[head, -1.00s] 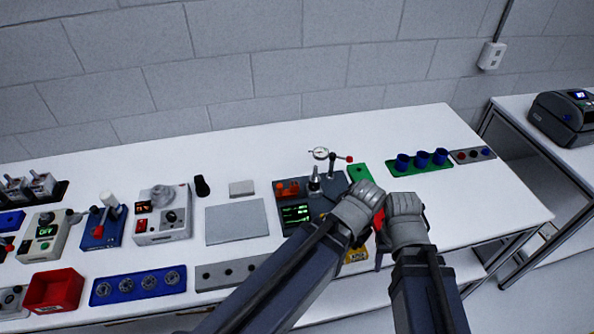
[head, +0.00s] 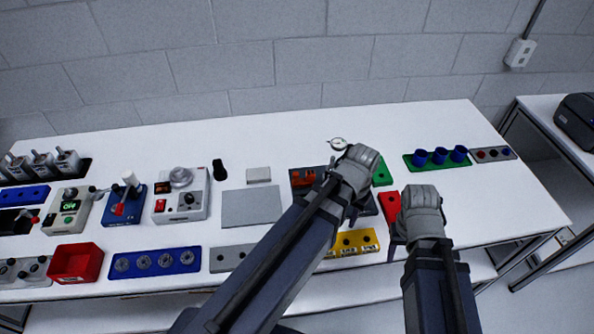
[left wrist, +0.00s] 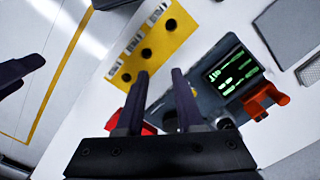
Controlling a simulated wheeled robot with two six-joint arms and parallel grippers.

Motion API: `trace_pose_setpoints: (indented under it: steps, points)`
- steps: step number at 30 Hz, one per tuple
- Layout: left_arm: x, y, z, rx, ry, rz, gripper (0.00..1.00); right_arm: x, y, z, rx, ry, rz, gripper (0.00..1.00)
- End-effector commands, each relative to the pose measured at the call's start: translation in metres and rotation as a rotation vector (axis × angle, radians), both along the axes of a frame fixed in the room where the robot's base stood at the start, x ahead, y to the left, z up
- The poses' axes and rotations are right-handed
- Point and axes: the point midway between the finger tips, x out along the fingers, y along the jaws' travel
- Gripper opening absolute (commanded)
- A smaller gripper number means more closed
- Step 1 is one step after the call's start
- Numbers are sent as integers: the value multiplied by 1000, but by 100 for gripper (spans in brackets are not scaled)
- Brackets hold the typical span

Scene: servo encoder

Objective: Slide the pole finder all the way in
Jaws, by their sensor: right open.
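The dark fixture (head: 371,207) stands near the middle of the table, with an orange part (head: 303,177) at its left and a dial gauge (head: 338,143) behind. In the left wrist view the orange part (left wrist: 266,99) sits beside a lit green display (left wrist: 227,75). I cannot tell which part is the pole finder. My left gripper (left wrist: 160,73) is open, with nothing clearly between its fingers; in the head view its hand covers much of the fixture. My right gripper (head: 422,212) is open at the right of the fixture, its fingertips mostly hidden.
A yellow block (head: 355,243) with holes lies in front of the fixture, a red block (head: 389,206) to its right. A grey plate (head: 251,207) lies to the left. Blue cups on a green base (head: 421,167) stand at back right. Bare table lies behind.

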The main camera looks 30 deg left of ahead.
Motion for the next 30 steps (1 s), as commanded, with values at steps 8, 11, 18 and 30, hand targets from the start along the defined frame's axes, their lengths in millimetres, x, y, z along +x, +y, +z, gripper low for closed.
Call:
trace_pose_setpoints:
  steps: [8,11,18,30]
  points:
    - [83,127,29,-128,-29,337,41,0,0,28,0,0,-1,50]
    - [97,168,36,-164,-43,427,41,0,0,34,0,0,-1,50]
    - [108,224,44,-208,-68,542,41,0,0,40,0,0,-1,50]
    - [108,227,36,-213,-70,553,41,0,0,32,0,0,-1,50]
